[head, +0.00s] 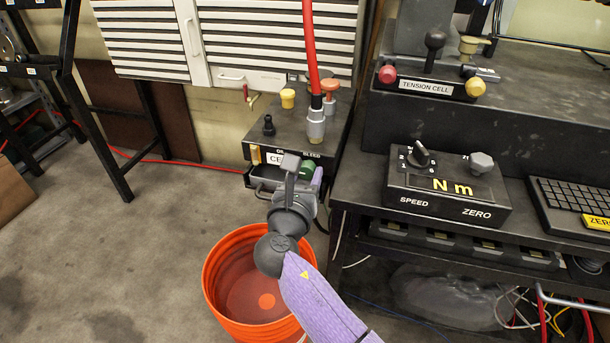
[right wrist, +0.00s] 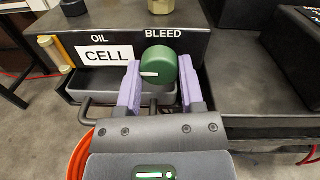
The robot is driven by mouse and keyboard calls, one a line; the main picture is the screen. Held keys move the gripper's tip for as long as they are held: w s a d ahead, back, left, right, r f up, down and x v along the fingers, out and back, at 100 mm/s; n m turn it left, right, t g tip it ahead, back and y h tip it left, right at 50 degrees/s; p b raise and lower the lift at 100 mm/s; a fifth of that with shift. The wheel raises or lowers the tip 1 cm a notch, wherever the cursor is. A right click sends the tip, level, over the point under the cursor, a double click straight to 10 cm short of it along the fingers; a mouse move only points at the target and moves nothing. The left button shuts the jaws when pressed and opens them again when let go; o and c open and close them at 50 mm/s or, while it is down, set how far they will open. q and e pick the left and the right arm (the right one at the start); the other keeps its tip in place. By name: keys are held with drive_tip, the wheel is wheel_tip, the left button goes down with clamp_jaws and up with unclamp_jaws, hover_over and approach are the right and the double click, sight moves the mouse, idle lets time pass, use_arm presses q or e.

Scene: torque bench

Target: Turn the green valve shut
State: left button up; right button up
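The green valve (right wrist: 159,67) is a round knob with a white mark, on the front of a dark box under the word BLEED. In the head view the valve (head: 308,168) is partly hidden by my right gripper (head: 302,172). In the right wrist view the two purple fingers of my right gripper (right wrist: 157,85) stand apart, one on each side of the knob. Whether they touch it I cannot tell. The white mark on the knob lies about level, on its left part. My left gripper is not in view.
The dark box (head: 272,140) carries a yellow knob (head: 288,98), a black knob and a red hose (head: 311,45). A drawer-like tray with a handle is below the label. An orange bucket (head: 222,265) stands on the floor below. The bench with the Nm box (head: 447,190) is at right.

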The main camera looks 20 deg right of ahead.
clamp_jaws()
